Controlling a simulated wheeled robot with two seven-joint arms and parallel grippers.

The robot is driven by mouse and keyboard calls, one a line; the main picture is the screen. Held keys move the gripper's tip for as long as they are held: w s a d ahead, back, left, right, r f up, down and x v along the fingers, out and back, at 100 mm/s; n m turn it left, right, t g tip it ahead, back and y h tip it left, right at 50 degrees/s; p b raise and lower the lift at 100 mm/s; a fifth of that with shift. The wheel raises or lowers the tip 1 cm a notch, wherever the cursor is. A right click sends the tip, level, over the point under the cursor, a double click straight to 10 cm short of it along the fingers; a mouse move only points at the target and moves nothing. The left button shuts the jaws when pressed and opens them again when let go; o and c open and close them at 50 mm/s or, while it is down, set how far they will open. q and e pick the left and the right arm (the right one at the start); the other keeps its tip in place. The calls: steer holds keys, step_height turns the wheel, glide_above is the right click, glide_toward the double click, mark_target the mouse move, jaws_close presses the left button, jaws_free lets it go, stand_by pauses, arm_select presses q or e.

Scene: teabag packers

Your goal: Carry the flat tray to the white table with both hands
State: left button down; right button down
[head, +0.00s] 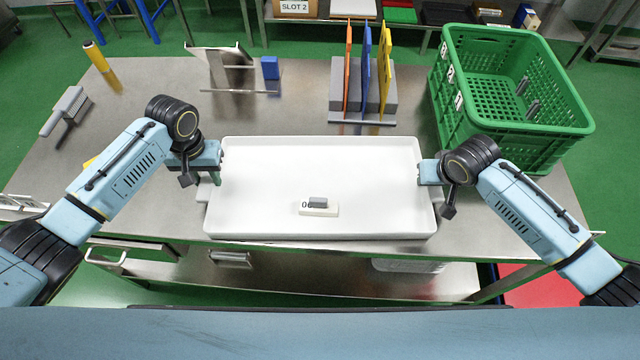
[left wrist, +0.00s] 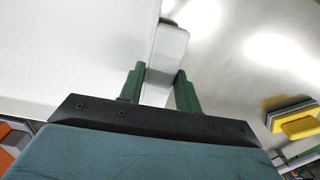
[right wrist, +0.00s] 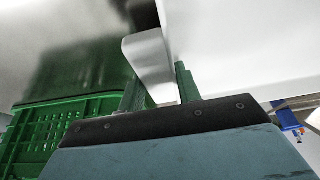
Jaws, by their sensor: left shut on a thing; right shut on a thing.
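The flat white tray (head: 320,170) is in the middle of the head view, at the front of a steel table. A small white block with a grey top (head: 318,206) lies in it near the front. My left gripper (head: 217,178) is shut on the tray's left side; in the left wrist view its green fingers (left wrist: 160,90) sit either side of a white handle (left wrist: 168,48). My right gripper (head: 428,172) is shut on the right side; in the right wrist view its fingers (right wrist: 158,88) straddle the other handle (right wrist: 147,54). I cannot identify the white table.
A green crate (head: 575,125) stands right, close behind my right gripper. A grey rack (head: 392,88) with coloured boards is behind the tray. A grey stand (head: 225,75), blue block (head: 270,68), yellow cylinder (head: 97,57) and grey brush (head: 68,105) are left. The steel table (head: 160,85) is bare between them.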

arm_select(q)
steer(key=shift+r, duration=0.1)
arm_select(e)
steer(key=shift+r, duration=0.1)
